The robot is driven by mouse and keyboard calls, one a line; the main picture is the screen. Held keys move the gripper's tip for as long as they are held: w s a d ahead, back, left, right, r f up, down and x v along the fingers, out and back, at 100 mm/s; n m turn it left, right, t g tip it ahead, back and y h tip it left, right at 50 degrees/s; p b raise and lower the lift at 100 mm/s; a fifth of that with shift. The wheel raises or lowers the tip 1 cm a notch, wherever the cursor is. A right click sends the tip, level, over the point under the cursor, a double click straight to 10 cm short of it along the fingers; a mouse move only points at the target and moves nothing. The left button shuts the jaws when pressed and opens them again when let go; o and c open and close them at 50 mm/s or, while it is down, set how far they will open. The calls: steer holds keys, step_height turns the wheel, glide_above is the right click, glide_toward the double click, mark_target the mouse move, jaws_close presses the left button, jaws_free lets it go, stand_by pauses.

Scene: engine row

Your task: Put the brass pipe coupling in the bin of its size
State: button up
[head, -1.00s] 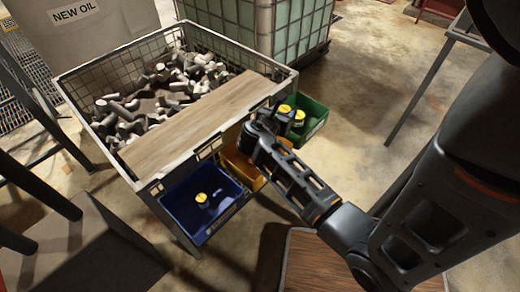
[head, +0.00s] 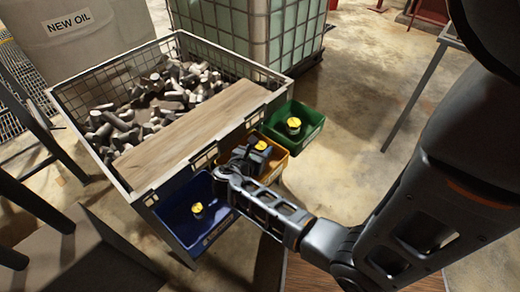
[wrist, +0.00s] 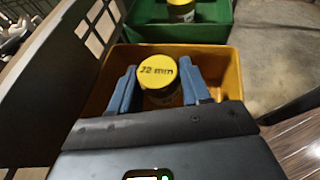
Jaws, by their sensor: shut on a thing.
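The coupling (wrist: 160,72) has a round yellow top that appears to read "22 mm", with a darker body below. It stands between the two blue fingers of my gripper (wrist: 158,92), which is shut on it. In the head view my gripper (head: 254,155) is at the yellow bin (head: 270,178), with the coupling's yellow top (head: 260,145) just beyond it. The yellow bin's walls (wrist: 228,72) surround the coupling in the wrist view. The coupling's lower part is hidden, so I cannot tell whether it touches the bin floor.
A green bin (head: 313,130) and a blue bin (head: 222,232) flank the yellow one, each holding a yellow-topped piece. Behind them stands a wire crate (head: 62,95) of metal parts with a wooden board (head: 195,127). Open floor lies to the right.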

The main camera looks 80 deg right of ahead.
steer(key=shift+f, duration=0.55)
steer(key=o, duration=1.2)
steer(key=shift+r, duration=0.25)
steer(key=v, duration=1.2)
steer(key=shift+s+r, duration=0.1)
steer(key=shift+r, duration=0.3)
